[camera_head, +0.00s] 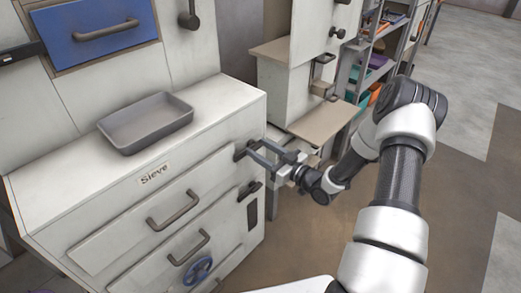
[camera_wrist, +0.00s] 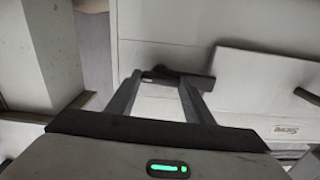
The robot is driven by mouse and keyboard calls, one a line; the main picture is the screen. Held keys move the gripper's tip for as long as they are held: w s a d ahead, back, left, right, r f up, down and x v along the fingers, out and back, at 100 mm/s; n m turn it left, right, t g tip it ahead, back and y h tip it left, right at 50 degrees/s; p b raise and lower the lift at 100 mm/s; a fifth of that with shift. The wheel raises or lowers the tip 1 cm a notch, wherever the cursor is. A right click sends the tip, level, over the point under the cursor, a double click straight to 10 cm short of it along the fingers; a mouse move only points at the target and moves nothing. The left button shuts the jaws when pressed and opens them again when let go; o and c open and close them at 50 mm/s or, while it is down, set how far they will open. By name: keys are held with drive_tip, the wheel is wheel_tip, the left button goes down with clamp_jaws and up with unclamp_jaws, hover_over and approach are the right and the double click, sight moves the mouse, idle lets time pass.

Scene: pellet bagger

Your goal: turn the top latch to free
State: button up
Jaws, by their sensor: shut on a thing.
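The cabinet labelled "Sieve" (camera_head: 154,174) has a dark top latch (camera_head: 239,152) at the upper right of its front. A second dark latch (camera_head: 249,190) sits just below it. My gripper (camera_head: 254,152) reaches in from the right, its fingertips at the top latch and shut on it. In the wrist view the top latch (camera_wrist: 205,81) is a dark bar lying across the fingertips of my gripper (camera_wrist: 160,80). The fingers partly hide the latch, so its exact angle is hard to tell.
A grey tray (camera_head: 147,122) rests on the cabinet top. Drawer handles (camera_head: 172,208) and a blue wheel (camera_head: 197,270) are on the front. A beige ledge (camera_head: 322,121) stands behind my wrist. The floor at right is clear.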

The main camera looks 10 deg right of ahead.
drive_tip(key=m, duration=0.4)
drive_tip(key=shift+d+m, duration=0.1)
drive_tip(key=shift+m, duration=0.2)
drive_tip(key=m, duration=0.4)
drive_tip(key=shift+m, duration=0.3)
drive_tip(key=m, duration=0.4)
drive_tip(key=shift+f, duration=0.1)
drive_tip(key=shift+f+m, duration=0.1)
drive_tip(key=shift+m, duration=2)
drive_tip(key=o, duration=1.1)
drive_tip(key=shift+c, duration=0.2)
drive_tip(key=shift+d, duration=0.1)
drive_tip(key=p+v, duration=0.2)
drive_tip(key=v, duration=1.5)
